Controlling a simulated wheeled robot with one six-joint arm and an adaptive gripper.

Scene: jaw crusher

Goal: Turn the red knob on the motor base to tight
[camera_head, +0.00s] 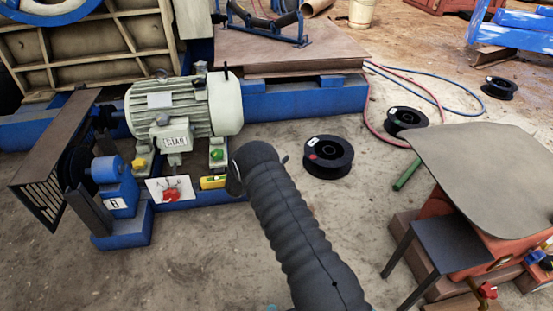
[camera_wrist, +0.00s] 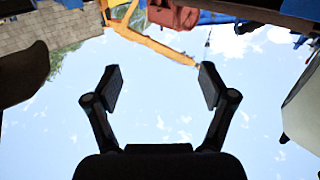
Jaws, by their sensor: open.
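The red knob (camera_head: 171,195) sits on a white dial plate (camera_head: 158,186) on the blue motor base (camera_head: 195,201), beside the grey-green electric motor (camera_head: 170,110). The dial marks are too small to read. In the head view my dark ribbed arm reaches up to just right of the base. Its end hides most of my gripper, which is apart from the knob. In the wrist view my gripper (camera_wrist: 161,84) is open, with nothing between its fingers. That view looks mostly at sky and does not show the knob.
A yellow level (camera_head: 213,182) lies right of the plate. A green knob (camera_head: 217,154) and a yellow knob (camera_head: 139,164) are at the motor feet. A blue block (camera_head: 112,180) stands left. Black spools (camera_head: 328,157) and a table (camera_head: 490,165) are to the right.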

